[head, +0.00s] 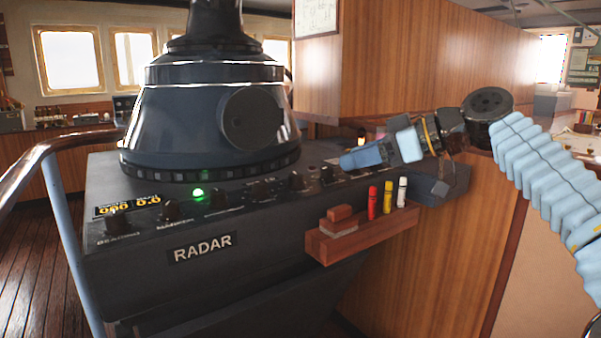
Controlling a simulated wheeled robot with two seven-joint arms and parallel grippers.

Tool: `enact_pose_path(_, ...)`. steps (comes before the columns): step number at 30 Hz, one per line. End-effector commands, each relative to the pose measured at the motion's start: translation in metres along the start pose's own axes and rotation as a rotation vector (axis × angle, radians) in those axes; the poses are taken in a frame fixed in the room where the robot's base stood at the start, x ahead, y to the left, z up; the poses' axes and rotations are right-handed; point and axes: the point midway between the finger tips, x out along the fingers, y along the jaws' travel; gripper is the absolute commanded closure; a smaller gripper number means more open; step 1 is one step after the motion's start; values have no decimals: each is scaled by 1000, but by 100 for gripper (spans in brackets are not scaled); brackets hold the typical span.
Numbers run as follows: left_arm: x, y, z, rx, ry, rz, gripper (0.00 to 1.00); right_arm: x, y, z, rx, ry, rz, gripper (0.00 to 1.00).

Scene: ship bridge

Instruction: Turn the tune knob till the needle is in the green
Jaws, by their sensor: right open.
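The dark radar console (140,275) stands in the middle, with a row of black knobs along its sloped front panel. One knob (296,181) sits right of centre and another (326,174) is just left of my right gripper. I see no needle or green band; the gripper covers part of the panel's right end. My right gripper (347,161) is open and empty, pointing left over that end. My left gripper is not in view.
A green lamp (198,193) is lit on the panel. A wooden tray (345,245) on the console's front holds red, yellow and white markers and a block. A big dark hood (200,125) rises behind the knobs. A curved handrail (42,152) runs at left.

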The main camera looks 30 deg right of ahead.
Motion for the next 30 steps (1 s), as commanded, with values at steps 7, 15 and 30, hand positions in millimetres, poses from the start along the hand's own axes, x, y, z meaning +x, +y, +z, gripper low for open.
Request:
enact_pose_path(7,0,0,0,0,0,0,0,57,-1,0,-4,-7,-4,44)
enact_pose_path(15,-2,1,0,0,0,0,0,108,-1,0,-5,-7,-2,44)
enact_pose_path(30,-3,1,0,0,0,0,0,124,-1,1,-6,-5,-1,49)
